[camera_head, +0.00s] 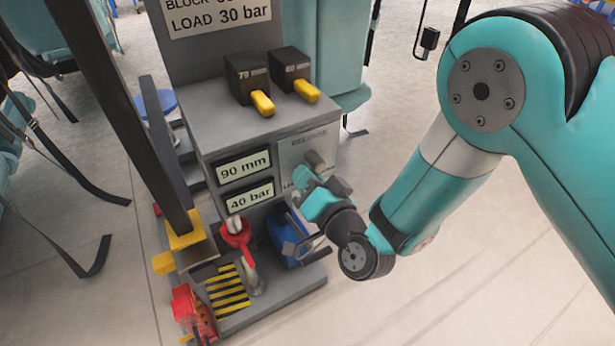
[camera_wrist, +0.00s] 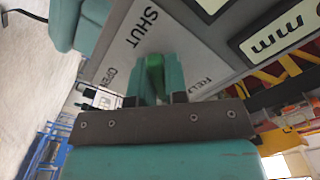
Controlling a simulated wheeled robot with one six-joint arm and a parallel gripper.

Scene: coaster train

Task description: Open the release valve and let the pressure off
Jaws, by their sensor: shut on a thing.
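The release valve sits on a light plate (camera_head: 300,150) on the right of the grey stand's front. In the wrist view the plate (camera_wrist: 190,50) reads SHUT and OPEN, with a partly hidden word starting REL. Which mark the handle points to is unclear. A display (camera_head: 250,196) reads 40 bar.
Another display (camera_head: 243,166) reads 90 mm. Two dark blocks (camera_head: 246,75) with yellow handles lie on the stand's top. A sign (camera_head: 218,15) reads LOAD 30 bar. A red part (camera_head: 236,236), a blue unit (camera_head: 288,236) and a yellow-striped plate (camera_head: 228,290) are low down. Floor is clear at right.

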